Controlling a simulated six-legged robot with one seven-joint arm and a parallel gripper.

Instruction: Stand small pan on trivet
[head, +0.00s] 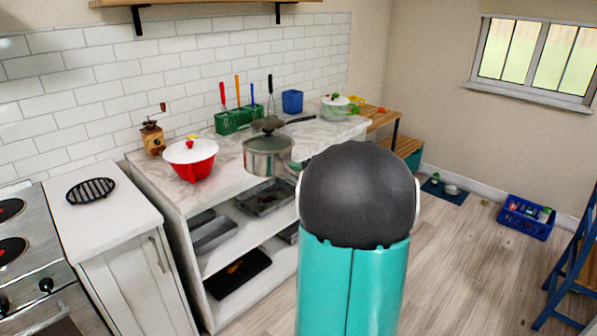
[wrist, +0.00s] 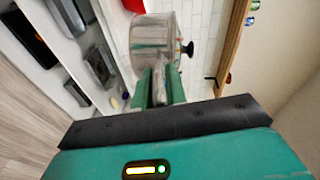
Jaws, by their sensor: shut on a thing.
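The small pan is a silver pot (head: 268,158) with a lid and dark knob. It also shows in the wrist view (wrist: 150,40), where the picture is turned on its side. My gripper (wrist: 160,88) is shut on the pan's handle; its green fingers also show in the head view (head: 297,167), partly behind my arm. The pan looks upright, at the counter's front edge; I cannot tell how far it is above the surface. The trivet (head: 91,190) is a black slatted oval lying bare on the white cabinet at the left, well apart from the pan.
A red bowl with a white lid (head: 190,158) and a wooden grinder (head: 152,138) stand on the marble counter (head: 228,172) between pan and trivet. A green utensil rack (head: 238,120) is behind. The stove (head: 30,250) adjoins the cabinet. Shelves with trays lie below the counter.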

